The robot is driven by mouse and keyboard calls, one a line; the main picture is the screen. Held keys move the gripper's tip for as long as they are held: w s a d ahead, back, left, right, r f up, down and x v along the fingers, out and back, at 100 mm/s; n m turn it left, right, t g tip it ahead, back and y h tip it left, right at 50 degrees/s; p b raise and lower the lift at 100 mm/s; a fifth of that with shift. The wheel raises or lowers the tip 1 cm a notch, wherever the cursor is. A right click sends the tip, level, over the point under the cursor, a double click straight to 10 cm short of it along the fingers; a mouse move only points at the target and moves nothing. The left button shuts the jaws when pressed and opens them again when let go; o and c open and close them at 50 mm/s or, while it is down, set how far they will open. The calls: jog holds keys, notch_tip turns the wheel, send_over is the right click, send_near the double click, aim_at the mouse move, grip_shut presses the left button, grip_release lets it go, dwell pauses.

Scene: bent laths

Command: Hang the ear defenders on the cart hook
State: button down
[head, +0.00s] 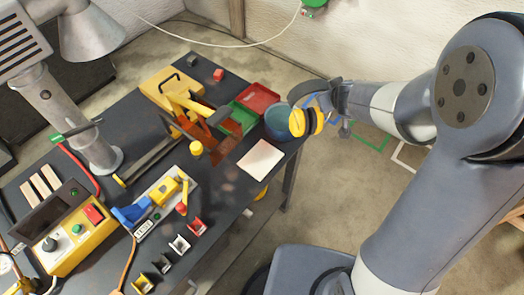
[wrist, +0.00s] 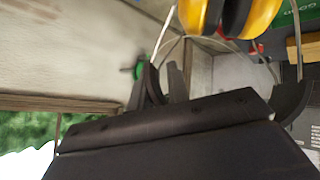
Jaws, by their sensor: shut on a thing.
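The ear defenders (head: 298,122), with yellow cups and dark cushions, hang from my gripper (head: 323,103) beyond the right end of the dark workbench. In the wrist view their yellow cups (wrist: 262,16) show at the top edge, cut off by the frame. My gripper (wrist: 218,88) is shut on the ear defenders, seemingly at the thin headband that runs between its dark fingers. The exact grip is partly hidden. In the head view the ear defenders overlap a blue-grey round bin; I cannot tell if they touch it. I cannot make out the cart hook in either view.
The workbench (head: 228,182) carries red (head: 262,94) and green trays, a white sheet (head: 260,160), yellow tools and a control box (head: 72,238). The blue-grey bin (head: 276,124) is at its right corner. Green and white floor outlines lie behind my arm. A wall stands behind.

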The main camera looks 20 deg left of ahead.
jog(key=s+a+r+n+g+y, duration=0.1)
jog(key=s+a+n+y, duration=0.1)
jog(key=a, duration=0.5)
jog(key=s+a+r+n+g+y+p, duration=0.1)
jog(key=s+a+n+g+y, duration=0.1)
jog(key=a, duration=0.5)
jog(key=s+n+y, duration=0.1)
jog(key=s+n, duration=0.1)
jog(key=n, duration=0.1)
jog(key=shift+s+a+r+n+p, duration=0.2)
jog(key=shift+s+a+n+p, duration=0.1)
jog(key=shift+a, duration=0.1)
notch_tip(320, 180, down, 10)
jog(key=b, duration=0.7)
jog(key=shift+r, duration=0.2)
jog(key=shift+f+b, duration=0.25)
jog(key=shift+b, duration=0.05)
jog(key=c, duration=1.3)
grip_release()
jog(key=shift+c, duration=0.2)
